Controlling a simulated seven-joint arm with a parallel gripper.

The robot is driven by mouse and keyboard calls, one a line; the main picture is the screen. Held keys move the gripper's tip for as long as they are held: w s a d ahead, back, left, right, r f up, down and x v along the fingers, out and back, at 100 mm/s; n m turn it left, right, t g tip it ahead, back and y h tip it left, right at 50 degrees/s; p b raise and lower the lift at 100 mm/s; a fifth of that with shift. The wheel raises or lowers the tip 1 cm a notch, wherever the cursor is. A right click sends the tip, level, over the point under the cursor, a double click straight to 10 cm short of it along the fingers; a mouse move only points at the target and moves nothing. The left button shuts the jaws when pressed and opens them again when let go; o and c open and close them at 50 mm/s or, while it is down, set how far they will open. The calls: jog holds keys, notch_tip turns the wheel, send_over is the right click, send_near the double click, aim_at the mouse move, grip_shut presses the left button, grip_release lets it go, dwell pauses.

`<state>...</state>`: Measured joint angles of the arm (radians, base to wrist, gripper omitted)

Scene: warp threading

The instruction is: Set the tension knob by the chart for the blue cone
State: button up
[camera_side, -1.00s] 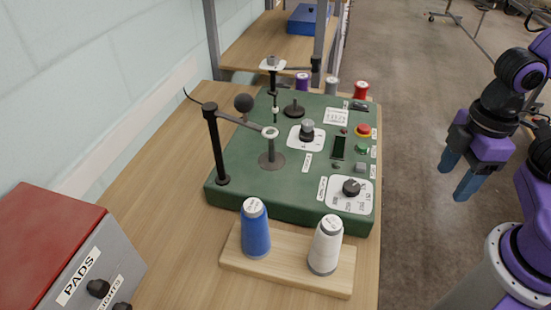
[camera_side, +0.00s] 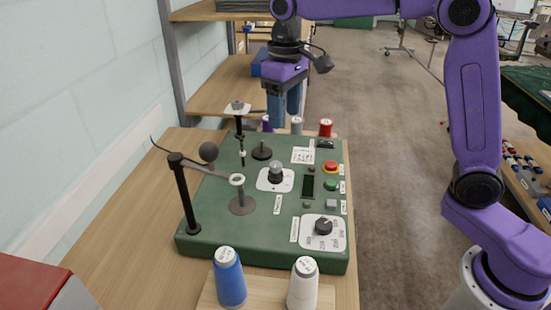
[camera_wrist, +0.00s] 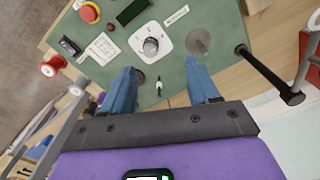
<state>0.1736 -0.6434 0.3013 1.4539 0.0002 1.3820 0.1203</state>
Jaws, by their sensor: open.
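One is silver-topped on a white dial (camera_side: 275,172) mid-panel, also in the wrist view (camera_wrist: 150,46). The other is black on a numbered white dial (camera_side: 323,226) at the front right. Their name labels are too small to read. The blue cone (camera_side: 229,280) stands in front. My gripper (camera_side: 285,110) is open and empty above the machine's back, its fingers (camera_wrist: 160,68) pointing down.
A white cone (camera_side: 303,284) stands right of the blue one. A thread post (camera_side: 186,195) and thin guides rise on the machine's left. A red button (camera_side: 330,167) is at the right. Small spools, including a red one (camera_side: 325,128), stand behind.

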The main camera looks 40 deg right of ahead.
jog(key=m, duration=0.2)
send_over(276, 164)
notch_tip(276, 164, down, 17)
jog(key=shift+r, duration=0.2)
dwell(0.4)
jog(key=c, duration=1)
